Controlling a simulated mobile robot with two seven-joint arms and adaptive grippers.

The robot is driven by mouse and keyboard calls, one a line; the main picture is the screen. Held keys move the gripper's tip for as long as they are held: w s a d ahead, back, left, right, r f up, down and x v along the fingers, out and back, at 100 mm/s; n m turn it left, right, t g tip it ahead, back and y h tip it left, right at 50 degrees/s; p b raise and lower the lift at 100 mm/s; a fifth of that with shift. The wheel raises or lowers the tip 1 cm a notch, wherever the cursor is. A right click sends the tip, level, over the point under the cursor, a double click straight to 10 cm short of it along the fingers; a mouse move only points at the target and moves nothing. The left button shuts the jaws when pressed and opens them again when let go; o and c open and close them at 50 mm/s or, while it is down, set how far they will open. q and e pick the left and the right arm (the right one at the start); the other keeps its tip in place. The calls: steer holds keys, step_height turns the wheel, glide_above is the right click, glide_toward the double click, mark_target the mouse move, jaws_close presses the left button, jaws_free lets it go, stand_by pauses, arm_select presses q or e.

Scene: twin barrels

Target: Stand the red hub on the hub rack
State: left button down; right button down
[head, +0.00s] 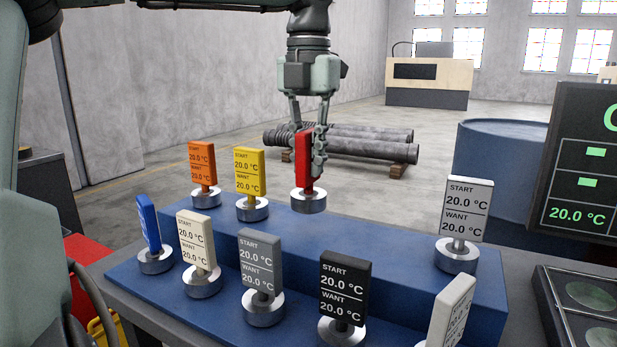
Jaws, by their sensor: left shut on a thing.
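The red hub (302,161) is an upright red slab with a round metal foot (308,201). My left gripper (305,145) comes down from above and is shut on the hub's upper part; its fingers hide some of the hub. The hub rack (370,245) is a blue stepped block across the lower middle. The red hub's foot is at the rack's upper step, near its back edge; I cannot tell whether it touches. My right gripper is not in view.
An orange hub (202,161) and a yellow hub (249,173) stand left of the red one, and a white hub (465,208) at the right, on the upper step. Several hubs line the lower step. A dark screen (583,165) and a blue barrel (498,175) are at right.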

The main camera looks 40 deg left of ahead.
mark_target(309, 180)
arm_select(q)
steer(key=shift+f, duration=1.85)
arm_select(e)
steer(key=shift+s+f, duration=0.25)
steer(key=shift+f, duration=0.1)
arm_select(q)
steer(key=shift+f, duration=0.1)
steer(key=c, duration=1.9)
jaws_free()
steer(key=shift+f, duration=0.1)
steer(key=o, duration=0.4)
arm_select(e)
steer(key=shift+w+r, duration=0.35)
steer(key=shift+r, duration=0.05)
